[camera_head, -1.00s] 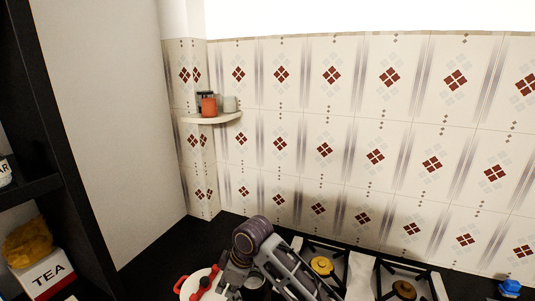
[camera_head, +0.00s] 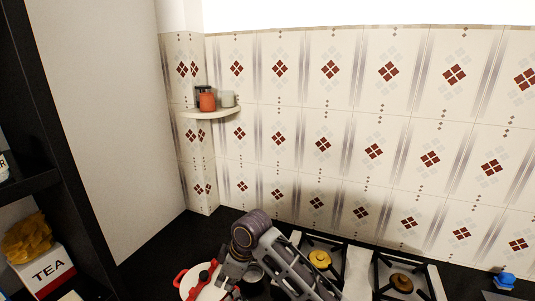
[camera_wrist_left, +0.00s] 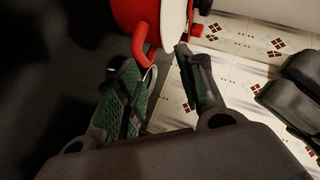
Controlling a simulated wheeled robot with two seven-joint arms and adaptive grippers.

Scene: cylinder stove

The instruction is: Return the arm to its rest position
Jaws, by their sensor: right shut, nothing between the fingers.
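My right gripper (camera_head: 232,276) shows at the bottom of the head view, shut and empty, beside a pot. The pot (camera_head: 190,294) has a white top, a red rim handle at its left and a red knob; its lower part is cut off by the frame. In the left wrist view, my left gripper (camera_wrist_left: 158,85) has its green-padded fingers apart with nothing between them. The red pot (camera_wrist_left: 128,14) and its loop handle (camera_wrist_left: 147,52) lie just beyond the fingertips. My left arm is not in the head view.
A gas stove with a yellow-capped burner (camera_head: 320,259) and a brown-capped burner (camera_head: 401,283) lies right of the pot. A blue object (camera_head: 504,279) sits at far right. A corner shelf (camera_head: 209,113) holds small jars. A TEA box (camera_head: 45,275) stands at left.

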